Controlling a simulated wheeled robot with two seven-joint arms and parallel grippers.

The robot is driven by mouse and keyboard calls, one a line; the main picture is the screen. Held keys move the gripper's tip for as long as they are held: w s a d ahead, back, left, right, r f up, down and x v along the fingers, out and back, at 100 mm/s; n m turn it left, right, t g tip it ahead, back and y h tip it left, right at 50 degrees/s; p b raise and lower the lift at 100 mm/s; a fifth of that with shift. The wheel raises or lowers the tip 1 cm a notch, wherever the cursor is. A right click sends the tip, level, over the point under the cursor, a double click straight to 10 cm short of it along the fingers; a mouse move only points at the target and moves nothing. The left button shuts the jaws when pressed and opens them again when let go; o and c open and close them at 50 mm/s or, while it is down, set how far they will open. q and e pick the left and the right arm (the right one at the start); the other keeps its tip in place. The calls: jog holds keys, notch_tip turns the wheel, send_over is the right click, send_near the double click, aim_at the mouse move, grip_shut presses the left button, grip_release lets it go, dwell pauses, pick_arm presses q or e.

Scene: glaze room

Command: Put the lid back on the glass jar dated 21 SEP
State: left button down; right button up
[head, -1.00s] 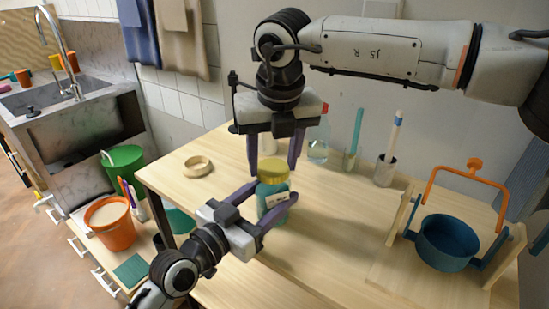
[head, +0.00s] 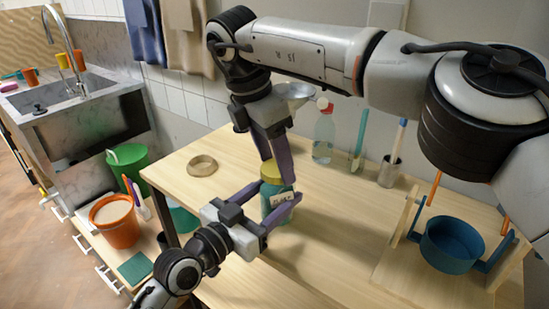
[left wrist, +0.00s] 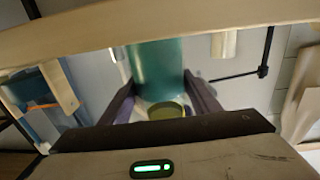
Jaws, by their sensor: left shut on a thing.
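The glass jar (head: 274,193) with teal contents and a pale date tag stands upright on the wooden table; the tag's writing is too small to read surely. The yellow lid (head: 271,173) sits on top of the jar. Whether it is seated tightly cannot be told. My left gripper (head: 280,203) is shut around the jar's body from the left. In the left wrist view the jar (left wrist: 155,68) is between the fingers, with the lid (left wrist: 166,112) below it. My right gripper (head: 278,171) is above, one finger behind the lid and one at its right; contact is unclear.
A wooden ring (head: 203,166) lies to the left. A clear bottle (head: 323,140) and a metal cup with a brush (head: 390,172) stand behind. A blue pot (head: 449,243) in a wooden stand fills the right. The table front is clear.

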jog(key=shift+o, duration=0.9)
jog(key=shift+r, duration=2.25)
jog(key=o, duration=0.6)
jog(key=shift+c, duration=0.2)
pick_arm(q)
jog(key=c, duration=0.6)
grip_release()
jog(key=shift+o, duration=0.2)
